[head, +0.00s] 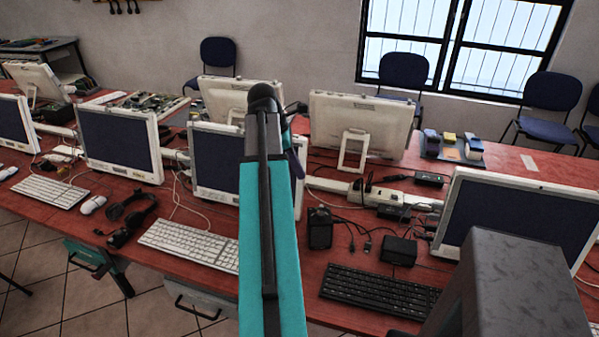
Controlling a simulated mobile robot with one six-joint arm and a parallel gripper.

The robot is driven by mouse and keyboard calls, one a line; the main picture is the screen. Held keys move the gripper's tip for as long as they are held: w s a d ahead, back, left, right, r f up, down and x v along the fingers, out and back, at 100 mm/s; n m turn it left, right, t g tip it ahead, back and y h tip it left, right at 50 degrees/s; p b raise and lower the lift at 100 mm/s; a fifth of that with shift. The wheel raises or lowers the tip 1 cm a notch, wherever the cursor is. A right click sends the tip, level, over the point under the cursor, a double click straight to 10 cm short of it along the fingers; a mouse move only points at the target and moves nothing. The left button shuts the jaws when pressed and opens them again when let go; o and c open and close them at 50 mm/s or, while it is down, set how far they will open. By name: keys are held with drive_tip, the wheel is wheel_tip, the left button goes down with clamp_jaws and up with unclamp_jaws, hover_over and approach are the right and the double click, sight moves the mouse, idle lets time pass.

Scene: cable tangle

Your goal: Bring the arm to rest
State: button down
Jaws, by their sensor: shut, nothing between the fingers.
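My arm rises through the middle of the head view as a long teal link with a dark strip, ending at a dark rounded joint. Small dark and teal parts show just behind it on the right, in front of the monitors. My gripper itself cannot be made out; the arm hides what lies behind it. No object of the task is seen in the arm's grasp.
The red table (335,272) holds several monitors, a white keyboard (190,244), a black keyboard (378,291), black headphones (131,211), black power adapters (399,251) and loose cables around a white power strip (335,187). Blue chairs (552,92) stand behind.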

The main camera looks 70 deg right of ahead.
idle(0.4)
